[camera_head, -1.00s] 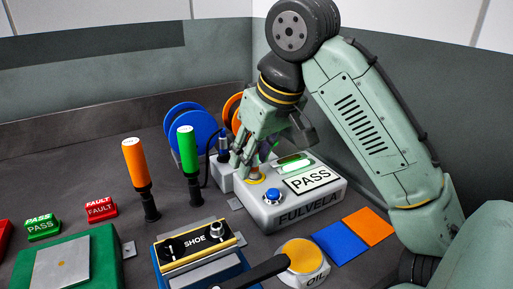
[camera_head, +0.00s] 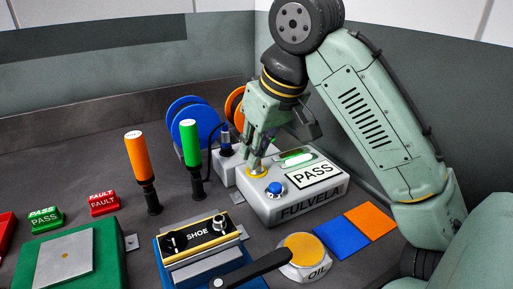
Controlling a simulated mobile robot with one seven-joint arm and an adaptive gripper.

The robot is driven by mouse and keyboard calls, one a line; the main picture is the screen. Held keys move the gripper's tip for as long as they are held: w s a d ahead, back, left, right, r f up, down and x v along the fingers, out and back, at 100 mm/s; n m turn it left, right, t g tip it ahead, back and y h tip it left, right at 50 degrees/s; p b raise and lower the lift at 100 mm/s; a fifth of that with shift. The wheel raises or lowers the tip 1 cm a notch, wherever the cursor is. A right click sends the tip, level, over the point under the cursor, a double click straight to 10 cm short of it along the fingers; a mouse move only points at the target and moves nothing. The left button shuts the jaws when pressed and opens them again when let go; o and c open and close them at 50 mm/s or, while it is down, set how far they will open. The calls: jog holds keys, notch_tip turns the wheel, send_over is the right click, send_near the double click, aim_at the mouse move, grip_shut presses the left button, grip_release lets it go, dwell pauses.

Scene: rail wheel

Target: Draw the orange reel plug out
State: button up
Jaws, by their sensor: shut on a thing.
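My gripper (camera_head: 258,150) is above the near left end of the pale FULVELA tester box (camera_head: 303,197). It is shut on a slim plug with a silvery lower end (camera_head: 256,163), taken to be the orange reel plug, mostly hidden by the fingers. The plug's lower end is at the yellow-ringed socket (camera_head: 257,172); I cannot tell how deep it sits. A blue-collared plug (camera_head: 226,139) with a black cable stands upright in a small pale block left of my gripper.
Orange (camera_head: 141,158) and green (camera_head: 190,145) upright handles stand left of the box. A blue button (camera_head: 275,188) and a PASS display (camera_head: 313,175) are on its top. The SHOE unit (camera_head: 198,238) and OIL pot (camera_head: 304,250) lie in front.

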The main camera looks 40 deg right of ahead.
grip_shut()
jog(key=shift+r, duration=0.1)
jog(key=shift+r+p, duration=1.15)
jog(key=shift+p, duration=0.2)
notch_tip(320, 180, up, 4)
jog(key=p, duration=0.4)
jog(key=shift+p, duration=0.3)
